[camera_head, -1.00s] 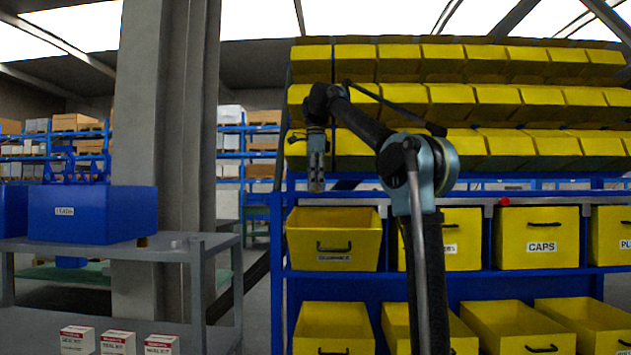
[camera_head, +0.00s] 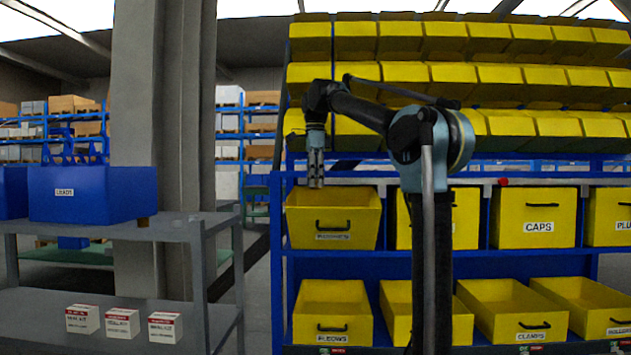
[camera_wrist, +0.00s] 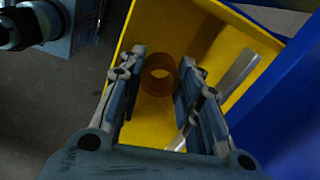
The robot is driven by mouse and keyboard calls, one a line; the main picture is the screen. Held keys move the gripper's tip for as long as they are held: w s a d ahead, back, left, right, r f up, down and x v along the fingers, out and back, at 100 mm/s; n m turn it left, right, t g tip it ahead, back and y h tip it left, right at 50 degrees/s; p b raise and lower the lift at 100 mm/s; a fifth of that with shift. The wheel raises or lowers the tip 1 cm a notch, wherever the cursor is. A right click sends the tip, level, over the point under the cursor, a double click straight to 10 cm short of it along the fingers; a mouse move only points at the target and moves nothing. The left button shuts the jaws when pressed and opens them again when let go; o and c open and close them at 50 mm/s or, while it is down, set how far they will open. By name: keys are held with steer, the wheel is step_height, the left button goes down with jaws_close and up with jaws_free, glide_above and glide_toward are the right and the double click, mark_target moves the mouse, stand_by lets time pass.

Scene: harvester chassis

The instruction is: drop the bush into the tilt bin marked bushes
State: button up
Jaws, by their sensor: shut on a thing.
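The bush (camera_wrist: 160,76) is a small brownish ring with an open centre. It sits between the fingertips of my gripper (camera_wrist: 160,90), which is shut on it. In the head view my gripper (camera_head: 316,178) points straight down at the back rim of a yellow tilt bin (camera_head: 305,220), the leftmost of the middle row; the bush is too small to make out there. This bin is tipped forward, and its label is too blurred to read surely. In the wrist view the yellow bin (camera_wrist: 150,125) lies open below the bush, which appears over its inside.
More yellow bins stand to the right, one marked CAPS (camera_head: 537,205), with a lower row below. Blue rack uprights (camera_wrist: 270,110) flank the bin closely. At left, a grey shelf (camera_head: 110,231) holds blue boxes and a small brown piece (camera_head: 143,221).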

steer(key=o, duration=1.2)
steer(key=shift+c, duration=0.2)
steer(key=shift+r, duration=0.1)
step_height(320, 180, up, 12)
steer(key=shift+w, duration=0.1)
stand_by(0.5)
